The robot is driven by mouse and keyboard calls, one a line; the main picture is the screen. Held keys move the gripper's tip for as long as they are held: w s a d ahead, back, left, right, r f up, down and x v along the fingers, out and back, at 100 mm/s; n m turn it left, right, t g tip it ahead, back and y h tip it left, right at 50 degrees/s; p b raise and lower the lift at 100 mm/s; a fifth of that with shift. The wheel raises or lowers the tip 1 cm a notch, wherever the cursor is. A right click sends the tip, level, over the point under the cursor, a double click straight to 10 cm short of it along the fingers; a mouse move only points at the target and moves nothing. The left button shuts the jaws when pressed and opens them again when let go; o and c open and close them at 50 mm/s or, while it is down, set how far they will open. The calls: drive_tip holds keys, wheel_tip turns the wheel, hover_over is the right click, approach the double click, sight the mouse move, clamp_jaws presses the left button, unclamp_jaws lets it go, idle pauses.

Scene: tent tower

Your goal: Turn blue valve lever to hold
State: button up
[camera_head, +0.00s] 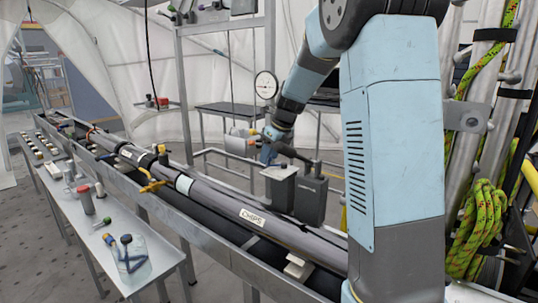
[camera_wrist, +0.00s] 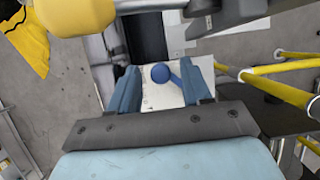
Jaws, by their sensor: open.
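The blue valve lever shows in the wrist view as a round blue knob (camera_wrist: 160,73) with a short blue arm running to its right. My gripper (camera_wrist: 161,80) is open, with one blue finger on each side of the knob. The knob appears between the fingers, but I cannot tell its depth or whether it touches them. In the head view my gripper (camera_head: 267,153) is above and beside a grey box (camera_head: 280,186) by the pipe line.
A large yellow knob (camera_wrist: 75,14) is close to my gripper at the upper left. Yellow rails (camera_wrist: 275,70) run at the right. A pressure gauge (camera_head: 265,85) stands behind my arm. A long pipe (camera_head: 225,205) lies in a trough, beside a metal table (camera_head: 125,220) with small parts.

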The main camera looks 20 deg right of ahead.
clamp_jaws()
drive_tip(key=shift+a, duration=0.2)
drive_tip(key=shift+s+d+n, duration=0.1)
drive_tip(key=shift+d+n, duration=0.05)
drive_tip(key=shift+n, duration=0.15)
drive_tip(key=n, duration=0.1)
drive_tip(key=s+n+g, duration=0.1)
drive_tip(key=n, duration=0.1)
drive_tip(key=n+y, duration=0.1)
drive_tip(key=shift+s+d+g, duration=0.25)
drive_tip(key=shift+s+g, duration=0.05)
drive_tip(key=shift+s, duration=0.1)
drive_tip(key=shift+s+d+n+g+y, duration=0.2)
drive_tip(key=shift+s+n+g, duration=0.15)
drive_tip(key=shift+n, duration=0.7)
drive_tip(key=shift+s+d+n+g+y, duration=0.1)
drive_tip(key=shift+s+d+n+g, duration=0.2)
drive_tip(key=shift+n, duration=0.75)
drive_tip(key=shift+s, duration=0.1)
unclamp_jaws()
drive_tip(key=shift+a, duration=0.1)
